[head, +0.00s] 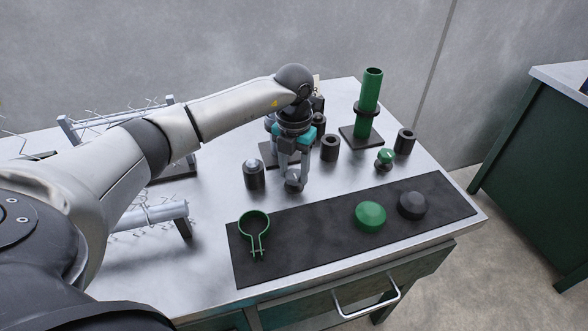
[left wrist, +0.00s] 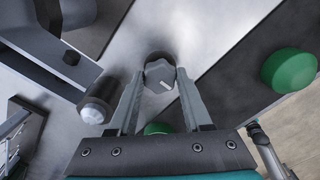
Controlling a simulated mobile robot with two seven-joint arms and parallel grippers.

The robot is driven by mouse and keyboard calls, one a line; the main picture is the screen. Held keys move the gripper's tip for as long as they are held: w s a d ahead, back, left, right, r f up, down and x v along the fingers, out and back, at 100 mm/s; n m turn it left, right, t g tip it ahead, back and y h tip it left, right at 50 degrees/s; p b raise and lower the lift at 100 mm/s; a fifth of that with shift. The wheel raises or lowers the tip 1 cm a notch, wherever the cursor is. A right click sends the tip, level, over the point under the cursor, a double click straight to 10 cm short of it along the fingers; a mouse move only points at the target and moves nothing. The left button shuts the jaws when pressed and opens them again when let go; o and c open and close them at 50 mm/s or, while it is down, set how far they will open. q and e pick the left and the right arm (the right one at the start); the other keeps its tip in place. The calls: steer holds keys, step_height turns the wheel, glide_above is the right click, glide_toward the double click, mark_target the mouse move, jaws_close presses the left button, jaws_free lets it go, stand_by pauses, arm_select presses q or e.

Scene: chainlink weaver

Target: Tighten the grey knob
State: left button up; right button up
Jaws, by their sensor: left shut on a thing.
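The grey knob (head: 294,181) is a small lobed knob near the back edge of the black mat, low over the table. In the left wrist view the knob (left wrist: 160,75) shows a pale line mark on its face, with a dark round part behind it. My left gripper (head: 293,178) points down from above and is shut on the knob. In the left wrist view the fingers of the gripper (left wrist: 159,82) lie on either side of it. The fingers partly cover the knob in the head view. My right gripper is not in view.
A silver-topped black cylinder (head: 254,174) stands close left of the gripper. Black cylinders (head: 330,148), a green knob (head: 385,155) and a green tube (head: 371,92) stand to the right. The black mat (head: 310,229) bears a green ring clamp (head: 254,234), a green cap (head: 370,216) and a dark cap (head: 412,205).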

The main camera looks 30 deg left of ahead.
arm_select(q)
jaws_close()
steer(key=shift+m, duration=0.4)
